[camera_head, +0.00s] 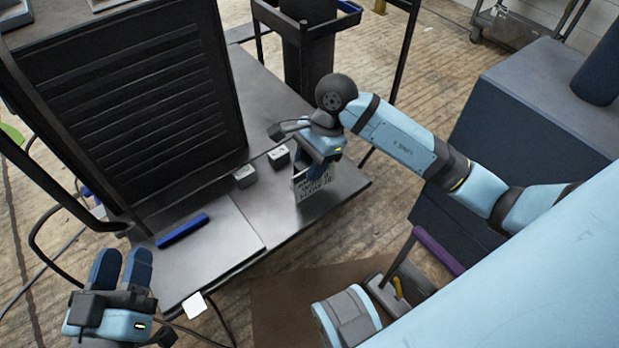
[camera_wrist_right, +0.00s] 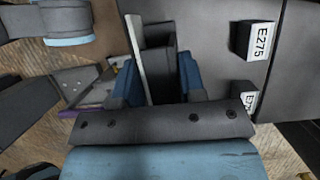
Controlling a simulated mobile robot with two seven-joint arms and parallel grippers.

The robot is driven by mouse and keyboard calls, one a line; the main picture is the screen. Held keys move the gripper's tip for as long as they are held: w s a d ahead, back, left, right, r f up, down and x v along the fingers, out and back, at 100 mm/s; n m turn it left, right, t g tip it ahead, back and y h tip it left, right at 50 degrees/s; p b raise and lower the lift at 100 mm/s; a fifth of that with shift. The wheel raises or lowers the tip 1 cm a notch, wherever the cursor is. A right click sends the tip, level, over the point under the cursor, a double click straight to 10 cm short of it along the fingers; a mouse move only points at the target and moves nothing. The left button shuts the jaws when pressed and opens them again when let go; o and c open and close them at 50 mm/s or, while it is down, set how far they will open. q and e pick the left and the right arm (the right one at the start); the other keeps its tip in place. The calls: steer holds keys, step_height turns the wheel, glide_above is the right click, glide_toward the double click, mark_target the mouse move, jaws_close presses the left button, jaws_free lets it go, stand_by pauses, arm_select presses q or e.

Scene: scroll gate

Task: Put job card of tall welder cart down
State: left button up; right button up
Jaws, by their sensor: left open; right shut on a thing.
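The job card (camera_head: 314,192), a pale sheet with dark lettering, is held in my right gripper (camera_head: 320,150) above the right front of the grey cart deck (camera_head: 225,222). In the right wrist view the card (camera_wrist_right: 135,58) shows edge-on as a thin white strip by the left finger, with a dark block-like piece beside it between the blue fingers of my right gripper (camera_wrist_right: 158,78). I cannot tell whether the card touches the deck. The tall welder cart's dark louvred cabinet (camera_head: 150,100) stands on the left. My left gripper (camera_head: 122,258) is open and empty at lower left.
Two small labelled blocks (camera_head: 279,156) (camera_head: 245,175) sit left of the card; one block (camera_wrist_right: 253,40) reads E275. A blue bar (camera_head: 183,231) lies on the deck. A white tag (camera_head: 194,305) is near the front edge.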

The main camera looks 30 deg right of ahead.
arm_select(q)
steer(key=shift+f+g+b, duration=0.4)
steer(key=shift+f+b, duration=0.2)
steer(key=shift+f, duration=0.4)
arm_select(e)
steer(key=shift+f, duration=2.1)
steer(key=shift+f, duration=0.1)
steer(key=o, duration=0.9)
arm_select(q)
steer(key=shift+d, duration=0.1)
